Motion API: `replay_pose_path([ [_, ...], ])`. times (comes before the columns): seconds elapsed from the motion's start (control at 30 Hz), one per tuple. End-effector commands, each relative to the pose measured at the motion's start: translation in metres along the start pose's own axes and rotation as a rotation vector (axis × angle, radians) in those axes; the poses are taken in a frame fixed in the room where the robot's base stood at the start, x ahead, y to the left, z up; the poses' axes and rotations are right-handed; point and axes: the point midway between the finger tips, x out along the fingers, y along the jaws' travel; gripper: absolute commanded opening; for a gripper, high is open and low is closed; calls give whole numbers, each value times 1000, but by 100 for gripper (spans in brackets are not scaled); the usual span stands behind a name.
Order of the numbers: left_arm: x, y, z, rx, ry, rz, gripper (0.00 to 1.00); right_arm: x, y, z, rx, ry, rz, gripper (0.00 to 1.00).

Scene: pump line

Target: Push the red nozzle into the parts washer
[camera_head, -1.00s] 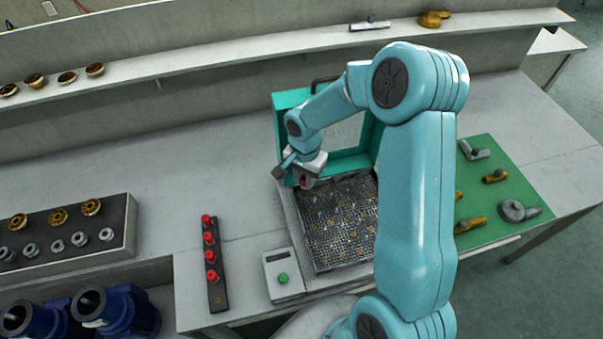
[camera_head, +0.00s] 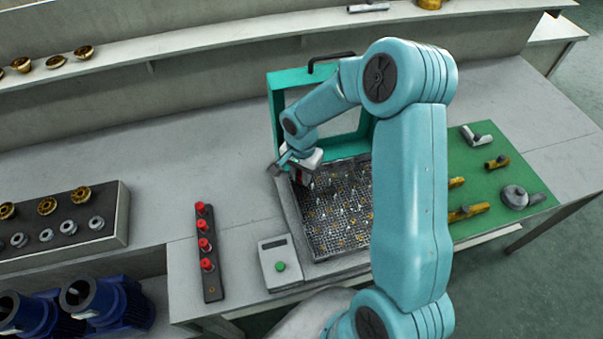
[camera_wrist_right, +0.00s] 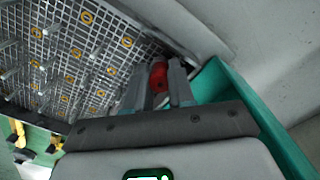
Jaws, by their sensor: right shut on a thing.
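My right gripper (camera_head: 303,184) is at the back left corner of the parts washer's mesh basket (camera_head: 338,240). In the right wrist view, its two fingers (camera_wrist_right: 160,92) are shut on a red nozzle (camera_wrist_right: 158,76). The nozzle is beside the mesh in that view; I cannot tell whether it touches it. In the head view the wrist and fingers mostly hide it. The washer's teal lid (camera_head: 277,112) stands open behind the basket. My left gripper is out of view.
A dark rack (camera_head: 212,290) holds several red nozzles (camera_head: 204,244). A control box with a green button (camera_head: 280,266) stands between rack and washer. Pins and small brass rings cover the basket mesh. A green mat (camera_head: 490,205) with metal fittings lies to the right.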

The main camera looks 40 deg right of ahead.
Motion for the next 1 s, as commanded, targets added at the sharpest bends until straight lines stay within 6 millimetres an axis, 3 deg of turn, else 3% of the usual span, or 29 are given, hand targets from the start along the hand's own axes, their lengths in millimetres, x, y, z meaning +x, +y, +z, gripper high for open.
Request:
replay_pose_path([
  [1.0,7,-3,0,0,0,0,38,0,-1,0,0,0,0,0],
])
